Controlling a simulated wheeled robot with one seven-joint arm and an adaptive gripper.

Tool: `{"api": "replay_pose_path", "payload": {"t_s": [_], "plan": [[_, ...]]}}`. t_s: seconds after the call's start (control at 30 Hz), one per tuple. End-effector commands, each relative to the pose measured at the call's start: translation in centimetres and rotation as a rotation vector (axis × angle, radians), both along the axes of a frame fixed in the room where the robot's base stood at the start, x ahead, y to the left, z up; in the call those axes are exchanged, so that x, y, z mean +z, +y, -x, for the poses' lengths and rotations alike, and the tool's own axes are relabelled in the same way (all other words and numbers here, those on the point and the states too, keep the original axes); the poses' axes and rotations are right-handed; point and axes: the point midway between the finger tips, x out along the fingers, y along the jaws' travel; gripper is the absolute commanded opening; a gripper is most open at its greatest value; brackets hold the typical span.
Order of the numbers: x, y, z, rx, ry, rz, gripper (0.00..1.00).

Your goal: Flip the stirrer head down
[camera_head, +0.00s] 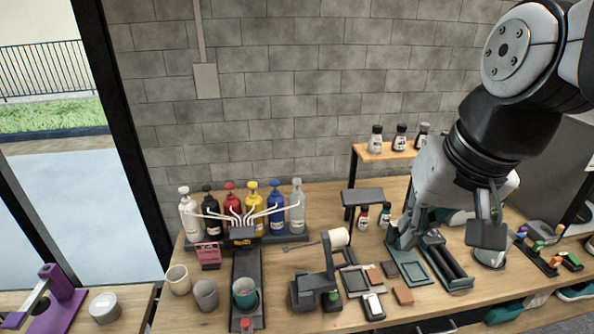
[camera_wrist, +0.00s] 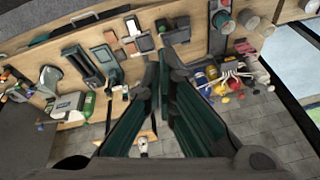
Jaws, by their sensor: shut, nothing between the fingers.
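The stirrer stands at mid-table in the head view: a dark base (camera_head: 303,292), an upright dark arm (camera_head: 328,256) and a pale cylindrical head (camera_head: 339,237) at its top. A thin rod (camera_head: 298,246) points left from the head, roughly level. My gripper (camera_head: 393,240) is to the right of the stirrer and apart from it, pointing down-left over the table. In the wrist view, the teal fingers converge at their tips (camera_wrist: 163,60), with nothing between them. Part of the stirrer (camera_wrist: 181,30) seems to show beyond the tips; its head is not clear there.
Paint bottles (camera_head: 250,205) stand behind. A small raised shelf (camera_head: 362,196) is behind the stirrer; trays and blocks (camera_head: 403,295) lie to its right.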

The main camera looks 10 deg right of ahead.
Motion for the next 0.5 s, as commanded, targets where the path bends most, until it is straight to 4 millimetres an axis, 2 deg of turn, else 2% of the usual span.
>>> {"api": "replay_pose_path", "payload": {"t_s": [0.03,0.27,0.5], "plan": [[-1.2,-0.5,-1.9,-0.05,0.039,-0.03,0.0],[-4.8,-2.4,-7.5,-0.263,0.185,-0.163,0.0],[-9.5,-5.1,-13.0,-0.49,0.331,-0.303,0.0]]}}
